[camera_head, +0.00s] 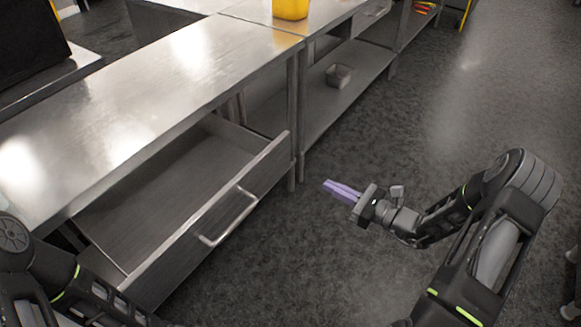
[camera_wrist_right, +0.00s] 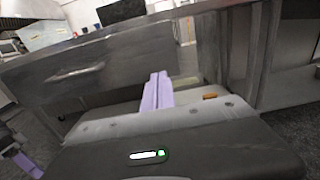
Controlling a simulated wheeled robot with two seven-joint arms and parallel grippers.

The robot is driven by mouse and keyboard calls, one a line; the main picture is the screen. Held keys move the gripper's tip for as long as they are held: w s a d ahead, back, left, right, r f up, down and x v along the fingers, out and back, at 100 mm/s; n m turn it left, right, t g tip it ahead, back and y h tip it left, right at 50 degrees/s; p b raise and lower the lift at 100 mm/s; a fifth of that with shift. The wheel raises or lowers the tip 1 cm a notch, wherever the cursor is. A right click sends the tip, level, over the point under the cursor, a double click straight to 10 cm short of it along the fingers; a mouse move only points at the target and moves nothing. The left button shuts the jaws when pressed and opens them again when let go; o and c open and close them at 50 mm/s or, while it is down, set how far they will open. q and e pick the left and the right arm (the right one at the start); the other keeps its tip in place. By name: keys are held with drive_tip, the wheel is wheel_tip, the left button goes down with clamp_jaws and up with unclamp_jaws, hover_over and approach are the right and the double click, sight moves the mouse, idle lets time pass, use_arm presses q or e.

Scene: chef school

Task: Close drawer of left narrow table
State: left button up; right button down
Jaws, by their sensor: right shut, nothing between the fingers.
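The drawer (camera_head: 205,235) of the steel table (camera_head: 130,90) at the left is pulled well out, and its inside is empty. Its bar handle (camera_head: 228,217) is on the front panel; the handle also shows in the right wrist view (camera_wrist_right: 75,73). My right gripper (camera_head: 342,190), with purple fingers, is shut and empty, to the right of the drawer front and apart from it. Its fingers show in the right wrist view (camera_wrist_right: 157,93). My left arm is at the lower left in the head view, its gripper out of frame. My left gripper's purple finger (camera_wrist_right: 27,163) shows at the left edge of the right wrist view.
A table leg (camera_head: 291,120) stands just past the drawer's right end. A yellow container (camera_head: 290,8) stands on the tabletop, and a small metal pan (camera_head: 338,75) sits on the lower shelf. The grey floor (camera_head: 440,110) to the right is clear.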

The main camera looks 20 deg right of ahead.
sight(281, 162)
drive_tip(key=shift+w+a, duration=0.1)
drive_tip(key=p+x, duration=0.2)
drive_tip(key=x, duration=1.2)
drive_tip(key=shift+f, duration=0.1)
